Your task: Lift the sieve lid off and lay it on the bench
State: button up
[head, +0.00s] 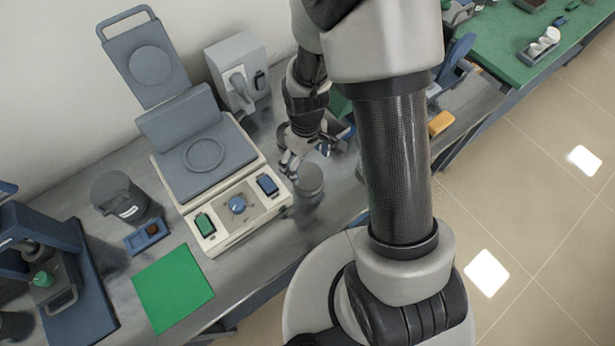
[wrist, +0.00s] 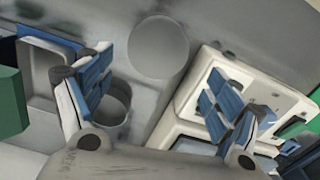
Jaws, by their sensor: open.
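A flat round grey disc, which looks like the sieve lid (wrist: 158,47), lies beyond my fingertips in the wrist view. In the head view the round grey lid (head: 310,174) shows to the right of the white-based press, with a grey side below it, seemingly the sieve's. I cannot tell for sure how the lid and sieve meet. My gripper (head: 290,163) is just left of and above the lid in the head view. In the wrist view my gripper (wrist: 158,86) has its blue-padded fingers wide apart, with nothing held between them.
A round open grey vessel (wrist: 117,100) is partly behind the left finger. A blue-rimmed tray (wrist: 45,68) and a green block (wrist: 10,100) are further left. The white-based press (head: 205,225) stands close by. Bare bench (head: 325,200) shows right of the lid.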

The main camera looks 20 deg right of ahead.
aim_at(306, 174)
jog(key=shift+w+f+b, duration=0.15)
jog(key=shift+f+b, duration=0.45)
jog(key=shift+f, duration=1.2)
jog(key=shift+w+f+b, duration=0.15)
jog(key=shift+f+b, duration=0.45)
jog(key=shift+f, duration=1.15)
jog(key=shift+c, duration=0.3)
jog(key=shift+r, duration=0.1)
jog(key=c, duration=0.8)
